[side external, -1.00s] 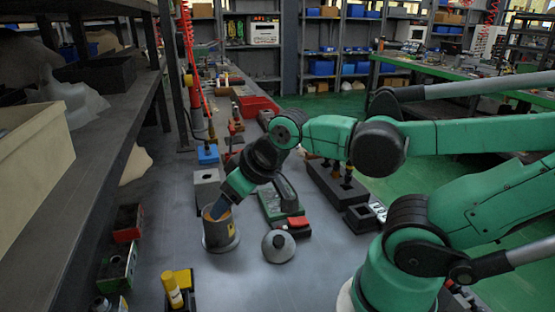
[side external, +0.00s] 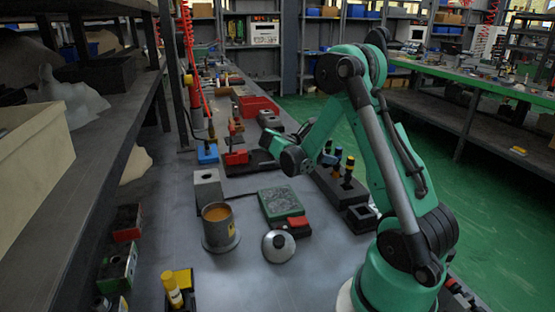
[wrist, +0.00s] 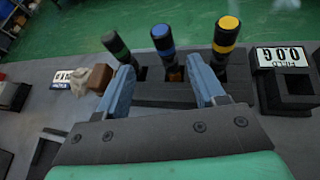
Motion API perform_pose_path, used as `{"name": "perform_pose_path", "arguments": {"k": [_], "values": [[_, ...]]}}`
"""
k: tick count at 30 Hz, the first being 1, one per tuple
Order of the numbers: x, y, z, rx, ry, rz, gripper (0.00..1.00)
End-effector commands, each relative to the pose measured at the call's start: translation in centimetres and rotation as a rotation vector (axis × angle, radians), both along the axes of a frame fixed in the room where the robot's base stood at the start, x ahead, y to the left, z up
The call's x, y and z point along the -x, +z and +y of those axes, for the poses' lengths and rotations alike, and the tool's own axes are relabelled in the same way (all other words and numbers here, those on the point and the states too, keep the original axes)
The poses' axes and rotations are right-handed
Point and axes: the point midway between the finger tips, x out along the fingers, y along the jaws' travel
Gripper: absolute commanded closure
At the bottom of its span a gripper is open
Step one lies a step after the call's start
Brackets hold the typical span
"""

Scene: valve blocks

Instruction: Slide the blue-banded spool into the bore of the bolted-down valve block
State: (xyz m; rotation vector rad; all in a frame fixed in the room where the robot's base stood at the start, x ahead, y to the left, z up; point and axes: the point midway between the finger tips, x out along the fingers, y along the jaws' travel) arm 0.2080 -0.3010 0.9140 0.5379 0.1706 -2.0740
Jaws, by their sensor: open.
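The blue-banded spool (wrist: 162,40) stands upright in a dark rack (wrist: 150,96), between a green-banded spool (wrist: 116,47) and a yellow-banded spool (wrist: 227,34). My gripper (wrist: 159,66) is open, its two blue-grey fingers apart. In the wrist view the blue-banded spool shows between the fingertips, and I see no contact.
A metal cup with orange contents (side external: 219,230) stands in front of the grey block. A dark open block (wrist: 300,90) sits beside the rack. Bare bench lies in front.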

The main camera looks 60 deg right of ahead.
Motion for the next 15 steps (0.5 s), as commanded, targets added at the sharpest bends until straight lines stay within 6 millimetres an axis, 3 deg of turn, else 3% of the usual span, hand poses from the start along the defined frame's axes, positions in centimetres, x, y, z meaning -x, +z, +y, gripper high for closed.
{"name": "perform_pose_path", "arguments": {"k": [4,15], "values": [[1.2,-0.6,-0.9,0.004,-0.025,0.101,0.37],[3.6,-2.3,-4.5,0.004,-0.028,0.114,0.37]]}}
